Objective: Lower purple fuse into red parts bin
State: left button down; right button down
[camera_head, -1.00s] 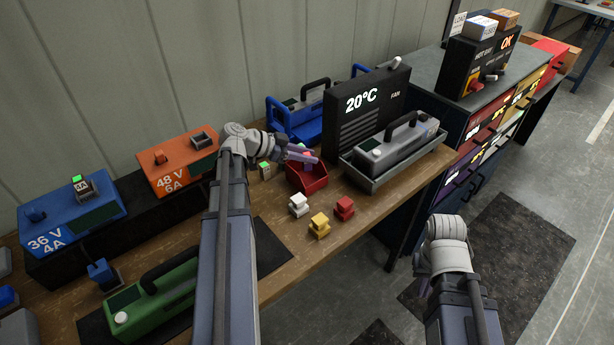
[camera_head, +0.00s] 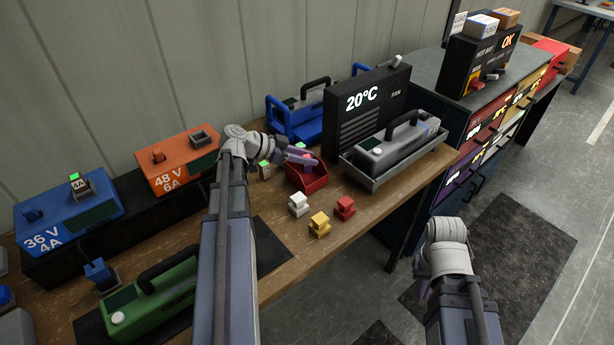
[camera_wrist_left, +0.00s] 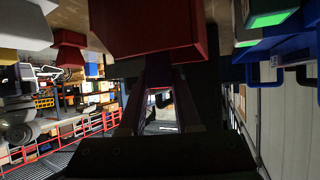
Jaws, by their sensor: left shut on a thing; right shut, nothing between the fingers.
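The red parts bin (camera_head: 312,184) stands on the wooden bench in front of the black fan unit. It also fills the top middle of the left wrist view (camera_wrist_left: 150,30). My left gripper (camera_head: 308,160) is at the bin's opening, its purple-grey fingers over the back rim. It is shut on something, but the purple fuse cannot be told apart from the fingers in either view. In the left wrist view my left fingers (camera_wrist_left: 160,95) run up toward the bin. My right gripper (camera_head: 425,288) is shut and empty, low over the floor right of the bench.
White (camera_head: 299,206), yellow (camera_head: 320,226) and red (camera_head: 345,208) fuse-like blocks stand in front of the bin. A grey device in a tray (camera_head: 372,184) is close on its right. A small green-topped block (camera_head: 265,171) stands left of it. The bench front is clear.

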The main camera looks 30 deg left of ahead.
pick_arm(q)
jog(key=c, duration=0.5)
grip_release()
jog(key=shift+r, duration=0.1)
notch_tip(320, 180, up, 10)
jog(key=p, duration=1)
jog(key=shift+f, duration=0.2)
